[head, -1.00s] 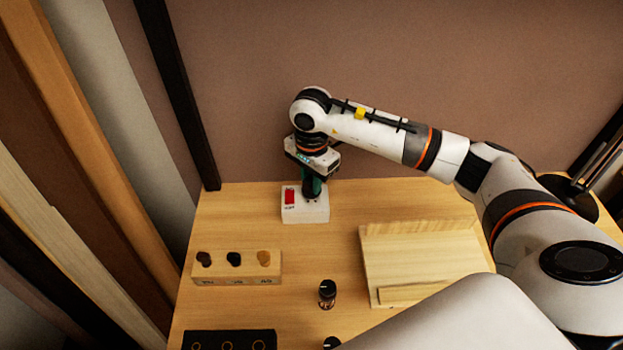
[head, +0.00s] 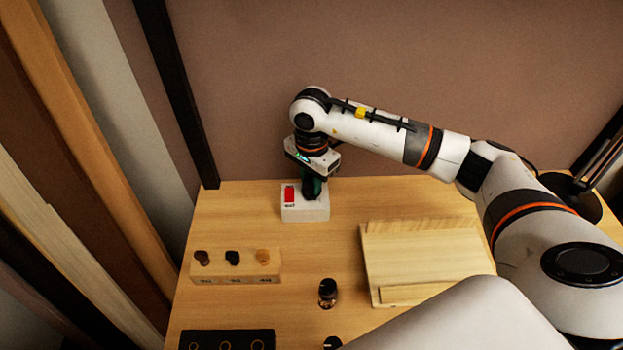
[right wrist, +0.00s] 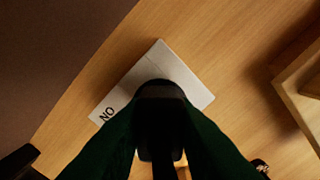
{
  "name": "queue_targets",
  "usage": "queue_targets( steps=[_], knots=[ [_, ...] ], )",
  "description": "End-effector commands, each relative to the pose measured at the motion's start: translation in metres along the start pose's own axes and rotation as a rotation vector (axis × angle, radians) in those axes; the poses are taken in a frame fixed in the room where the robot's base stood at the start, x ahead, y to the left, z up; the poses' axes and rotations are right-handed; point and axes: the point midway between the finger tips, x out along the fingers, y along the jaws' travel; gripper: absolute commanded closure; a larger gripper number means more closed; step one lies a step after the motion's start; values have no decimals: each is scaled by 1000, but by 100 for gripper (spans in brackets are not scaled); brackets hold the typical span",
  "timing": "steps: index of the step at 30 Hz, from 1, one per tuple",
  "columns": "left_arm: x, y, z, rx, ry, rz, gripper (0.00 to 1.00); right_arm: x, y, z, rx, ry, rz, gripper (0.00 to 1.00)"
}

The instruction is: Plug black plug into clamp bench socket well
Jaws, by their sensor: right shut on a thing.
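My right gripper (head: 312,192) points down over the white socket box (head: 305,213) at the back of the bench. It is shut on the black plug (right wrist: 160,92), which sits between the dark green fingers in the right wrist view. The plug's lower end overlaps the top of the box, and the well under it is hidden. I cannot tell how deep the plug sits. The box has a red switch (head: 289,194) on its left side, and dark lettering shows on the box in the right wrist view (right wrist: 178,66). My left gripper is not in view.
A wooden block (head: 236,271) with several small pieces stands front left. A dark holder (head: 228,341) lies at the front edge. A small dark bottle (head: 327,293) stands at the middle, beside a shallow wooden tray (head: 415,245). A dark lamp base (head: 575,198) is at right.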

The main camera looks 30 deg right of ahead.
Motion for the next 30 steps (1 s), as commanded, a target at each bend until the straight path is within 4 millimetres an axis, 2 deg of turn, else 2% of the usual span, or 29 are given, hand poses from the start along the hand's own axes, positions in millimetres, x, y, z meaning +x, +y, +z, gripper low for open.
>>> queue_targets(
  steps=[18,28,29,30],
  knots=[
    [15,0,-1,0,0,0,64,17,0,0,1,0,0,97],
    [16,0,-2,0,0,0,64,18,0,0,0,0,-2,97],
    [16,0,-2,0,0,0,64,19,0,0,0,0,-2,75],
    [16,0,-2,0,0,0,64,19,0,0,0,0,-2,69]
  ],
)
